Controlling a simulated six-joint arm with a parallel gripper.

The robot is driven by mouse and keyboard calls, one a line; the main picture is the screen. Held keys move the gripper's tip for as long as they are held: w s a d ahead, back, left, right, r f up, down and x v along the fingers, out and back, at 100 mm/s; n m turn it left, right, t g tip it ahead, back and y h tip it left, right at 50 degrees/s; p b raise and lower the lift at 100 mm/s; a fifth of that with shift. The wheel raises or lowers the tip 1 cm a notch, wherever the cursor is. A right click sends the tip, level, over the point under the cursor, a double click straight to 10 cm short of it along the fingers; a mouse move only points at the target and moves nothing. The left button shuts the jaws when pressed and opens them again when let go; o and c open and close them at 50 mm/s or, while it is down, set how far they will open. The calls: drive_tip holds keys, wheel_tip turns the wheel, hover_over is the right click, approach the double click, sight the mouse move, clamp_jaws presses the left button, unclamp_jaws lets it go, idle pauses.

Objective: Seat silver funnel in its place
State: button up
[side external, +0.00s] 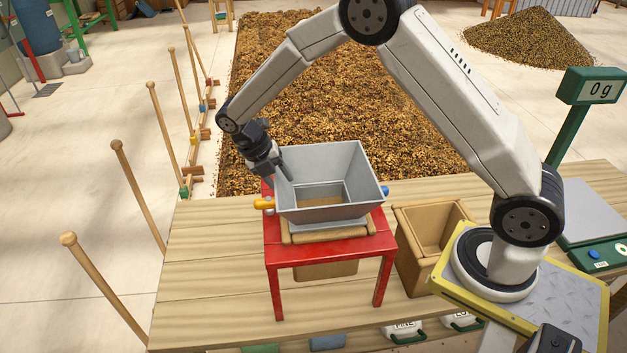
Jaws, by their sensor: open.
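The silver funnel (328,211), a wide square hopper with sloping grey walls, sits upright on a wooden frame (352,233) on top of the red stand (330,250). My gripper (283,181) is at the funnel's upper left rim, pointing down, with its jaws open. From this view I cannot tell whether a finger touches the rim. The funnel's underside and the opening below it are hidden, so I cannot see how deep it sits. Part of a wooden box (326,271) shows under the stand's top.
An open wooden bin (407,249) stands right of the red stand. A green scale (591,86) reading 0 g stands at the right. A yellow handle (263,203) sticks out at the stand's left. The wooden bench (205,270) is clear at its left. Beans cover the floor behind.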

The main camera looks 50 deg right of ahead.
drive_tip(key=v, duration=0.7)
drive_tip(key=shift+r, duration=0.25)
drive_tip(key=shift+w, duration=0.1)
drive_tip(key=m, duration=0.1)
drive_tip(key=s+m, duration=0.2)
drive_tip(key=m, duration=0.1)
drive_tip(key=shift+s+d+t+y, duration=0.25)
drive_tip(key=shift+t+y, duration=0.15)
drive_tip(key=s+m+t+y, duration=0.1)
drive_tip(key=s+m, duration=0.4)
drive_tip(key=m, duration=0.2)
drive_tip(key=s+d+f+m+t, duration=0.1)
drive_tip(key=s+m+t, duration=0.1)
drive_tip(key=s+m, duration=0.3)
drive_tip(key=s+m+t+y, duration=0.1)
drive_tip(key=s+m, duration=0.4)
drive_tip(key=m, duration=0.3)
drive_tip(key=shift+d+f+m+t+y, duration=0.3)
drive_tip(key=shift+d+f+m+t, duration=0.1)
drive_tip(key=shift+s+d+f+m, duration=0.1)
drive_tip(key=shift+s+f+m, duration=0.05)
drive_tip(key=shift+s+m, duration=0.85)
drive_tip(key=shift+w, duration=0.2)
